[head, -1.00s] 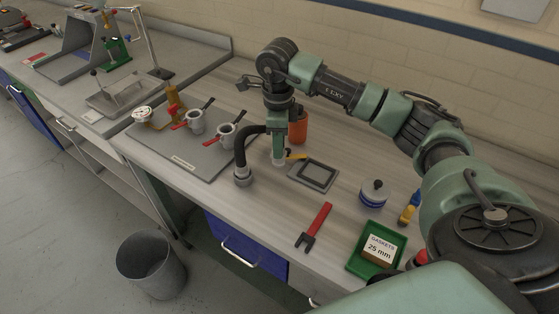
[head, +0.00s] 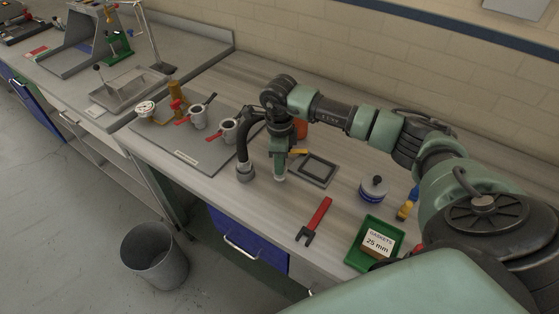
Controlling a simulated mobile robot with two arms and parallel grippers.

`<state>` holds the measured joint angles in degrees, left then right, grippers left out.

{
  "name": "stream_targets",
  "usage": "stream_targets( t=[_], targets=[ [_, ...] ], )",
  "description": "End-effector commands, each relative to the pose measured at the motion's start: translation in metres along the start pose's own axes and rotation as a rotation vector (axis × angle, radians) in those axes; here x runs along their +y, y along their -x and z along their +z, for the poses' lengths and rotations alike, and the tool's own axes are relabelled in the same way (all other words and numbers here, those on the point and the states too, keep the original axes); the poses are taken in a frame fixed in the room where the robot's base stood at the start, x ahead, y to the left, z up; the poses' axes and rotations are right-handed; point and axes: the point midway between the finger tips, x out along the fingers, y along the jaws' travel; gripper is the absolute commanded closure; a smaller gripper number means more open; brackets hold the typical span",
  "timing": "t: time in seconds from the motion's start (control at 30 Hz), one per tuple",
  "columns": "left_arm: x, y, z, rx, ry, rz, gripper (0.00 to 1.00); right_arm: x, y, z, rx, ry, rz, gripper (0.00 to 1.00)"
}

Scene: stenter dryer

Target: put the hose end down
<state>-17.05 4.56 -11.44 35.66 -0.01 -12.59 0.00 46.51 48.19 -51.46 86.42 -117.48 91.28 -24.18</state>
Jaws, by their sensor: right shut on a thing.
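My right gripper (head: 280,163) points down over the bench and is shut on the hose near its free end. The pale hose end (head: 279,177) shows just below the fingers, close to the bench top; I cannot tell whether it touches. The black hose (head: 242,142) arches from a grey coupling (head: 244,174) on the bench, left of the gripper, up and over to the gripper. The arm hides part of the hose. My left gripper is not in view.
A dark square frame (head: 329,172) lies right of the gripper, with an orange cup (head: 301,130) behind. A grey plate (head: 190,158) with valves is at left. A red wrench (head: 315,219), green gasket tray (head: 351,257) and blue-white pot (head: 373,190) lie nearer right. Bare bench lies in front.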

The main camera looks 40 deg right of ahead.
Motion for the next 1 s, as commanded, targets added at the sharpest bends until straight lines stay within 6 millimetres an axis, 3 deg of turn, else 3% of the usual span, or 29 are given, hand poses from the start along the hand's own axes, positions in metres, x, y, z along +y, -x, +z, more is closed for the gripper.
stream_targets(
  t=[0.03,0.1,0.53,1.0],
  targets=[
    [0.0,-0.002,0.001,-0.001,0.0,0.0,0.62,0.0,-0.001,0.0,0.0,0.0,0.0,0.67],
    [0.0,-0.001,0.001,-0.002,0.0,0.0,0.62,0.0,-0.001,0.0,0.0,0.0,0.0,0.51],
    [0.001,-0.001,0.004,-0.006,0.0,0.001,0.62,-0.001,0.006,0.0,-0.002,0.0,-0.002,0.51],
    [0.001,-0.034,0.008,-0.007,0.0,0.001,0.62,-0.001,0.098,0.001,-0.003,0.001,-0.003,0.51]
  ],
)
